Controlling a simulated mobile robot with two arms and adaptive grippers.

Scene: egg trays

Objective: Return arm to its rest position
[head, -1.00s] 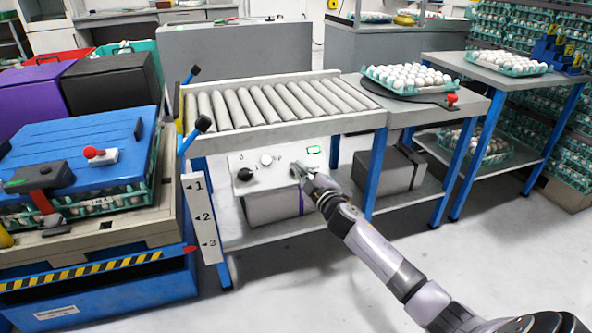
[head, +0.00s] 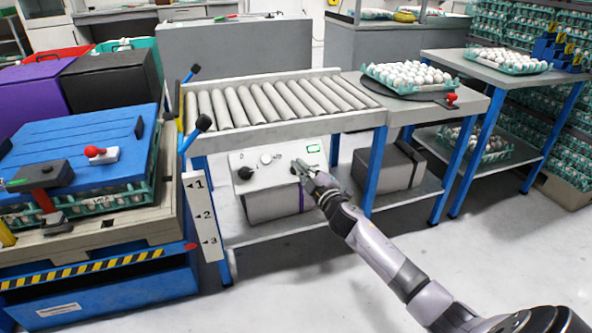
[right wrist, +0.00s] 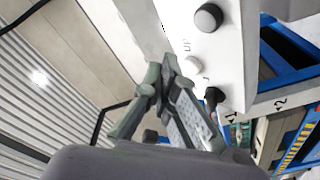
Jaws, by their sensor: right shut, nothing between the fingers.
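My right gripper (head: 301,171) is shut and empty, just in front of the right part of a white control box (head: 250,159) under the roller conveyor. In the right wrist view its fingertips (right wrist: 167,68) are together beside the white panel face (right wrist: 228,45), with nothing between them. The box carries a black knob (head: 243,173) at left, a pale button (head: 266,159) and a green-framed display (head: 313,149). A dark knob at the right is partly behind my fingers. I cannot tell whether the fingers touch the panel. My left gripper is not in view.
The roller conveyor (head: 262,130) stands above the box, with a blue leg (head: 376,165) right of my gripper. An egg tray (head: 372,75) sits on the round plate at its right end. A blue-topped egg stack (head: 70,145) stands left. The floor in front is clear.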

